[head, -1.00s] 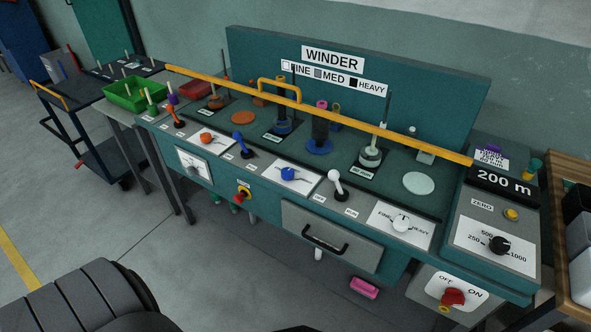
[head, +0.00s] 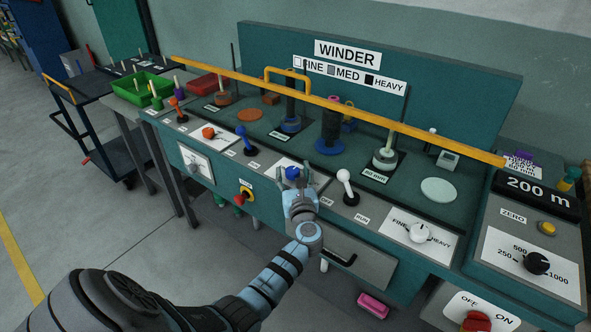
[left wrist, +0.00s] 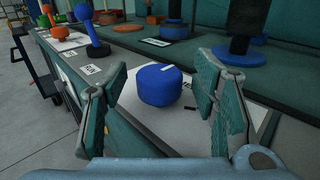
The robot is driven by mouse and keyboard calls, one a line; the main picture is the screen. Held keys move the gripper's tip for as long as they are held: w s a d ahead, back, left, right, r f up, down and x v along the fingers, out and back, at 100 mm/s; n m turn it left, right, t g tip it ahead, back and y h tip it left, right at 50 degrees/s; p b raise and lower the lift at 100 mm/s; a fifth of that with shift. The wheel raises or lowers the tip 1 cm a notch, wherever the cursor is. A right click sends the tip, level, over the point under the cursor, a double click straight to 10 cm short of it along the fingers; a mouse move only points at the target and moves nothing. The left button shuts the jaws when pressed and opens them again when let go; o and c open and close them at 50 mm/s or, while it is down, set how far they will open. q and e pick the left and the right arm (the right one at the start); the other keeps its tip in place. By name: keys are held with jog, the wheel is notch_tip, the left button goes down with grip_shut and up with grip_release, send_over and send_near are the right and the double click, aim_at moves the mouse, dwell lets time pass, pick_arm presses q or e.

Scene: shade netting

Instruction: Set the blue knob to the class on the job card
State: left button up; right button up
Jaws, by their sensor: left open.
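The blue knob (head: 292,173) sits on a white dial plate on the front panel of the winder bench. In the left wrist view the blue knob (left wrist: 160,85) has a small white mark on its top near the back. My left gripper (head: 297,182) is at the knob, and its open fingers (left wrist: 158,100) stand on either side of it with gaps between. Most of the blue dial's lettering is hidden by my gripper. A small printed card (head: 522,164) stands at the back right, its text too small to read. My right gripper is not in view.
A blue-handled lever (head: 243,138) stands left of the knob and a white-handled lever (head: 345,182) right of it. A yellow bar (head: 330,104) runs across above the spools. A white knob (head: 419,232) and a black knob (head: 537,263) are further right.

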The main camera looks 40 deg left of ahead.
pick_arm(q)
jog(key=shift+w+a, duration=0.35)
jog(key=shift+a, duration=0.2)
jog(key=shift+r, duration=0.2)
jog(key=shift+d, duration=0.15)
jog(key=shift+c, duration=1)
jog(key=c, duration=1)
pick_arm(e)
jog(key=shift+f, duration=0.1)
